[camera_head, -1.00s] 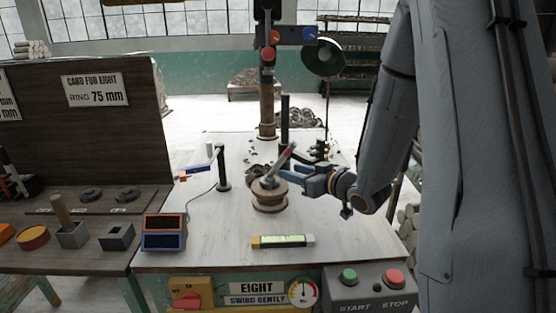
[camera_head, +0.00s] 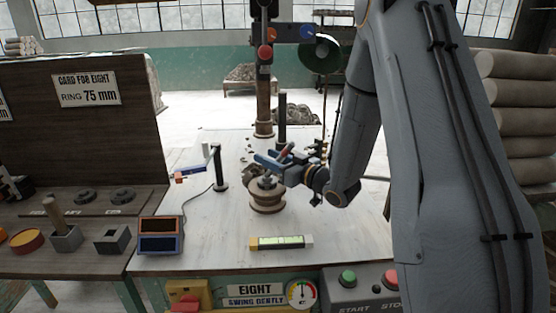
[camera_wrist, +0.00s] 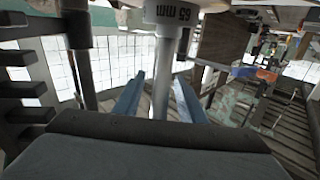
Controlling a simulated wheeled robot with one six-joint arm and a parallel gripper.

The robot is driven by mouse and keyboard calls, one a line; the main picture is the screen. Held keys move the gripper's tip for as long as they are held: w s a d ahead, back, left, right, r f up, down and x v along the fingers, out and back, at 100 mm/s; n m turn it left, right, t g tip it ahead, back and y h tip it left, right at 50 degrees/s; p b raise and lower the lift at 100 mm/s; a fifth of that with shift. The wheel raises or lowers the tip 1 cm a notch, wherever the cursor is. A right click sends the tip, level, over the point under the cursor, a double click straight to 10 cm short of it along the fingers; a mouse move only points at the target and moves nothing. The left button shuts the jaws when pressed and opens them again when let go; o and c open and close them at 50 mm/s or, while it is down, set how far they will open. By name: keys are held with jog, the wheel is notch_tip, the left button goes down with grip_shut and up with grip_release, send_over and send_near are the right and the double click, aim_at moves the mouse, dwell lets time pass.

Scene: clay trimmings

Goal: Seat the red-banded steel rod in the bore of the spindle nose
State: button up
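The red-banded steel rod (camera_head: 287,148) leans to the upper right over the brown round spindle nose (camera_head: 267,197). Its lower part is partly hidden, and I cannot tell whether it sits in the bore. My gripper (camera_head: 279,159) reaches in from the right, above the spindle nose, with its blue fingers spread on either side of the rod. In the wrist view a pale grey rod (camera_wrist: 163,80) runs between the two fingers (camera_wrist: 160,78), with a visible gap on the left side. It meets a white cylinder (camera_wrist: 180,12) marked 65 mm, shown upside down.
A dark post (camera_head: 283,120) and a lamp (camera_head: 321,52) stand behind. A small stand (camera_head: 219,168) with a blue arm is left.

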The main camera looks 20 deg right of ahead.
jog(key=shift+w+a, duration=0.2)
grip_shut()
jog(key=shift+r, duration=0.1)
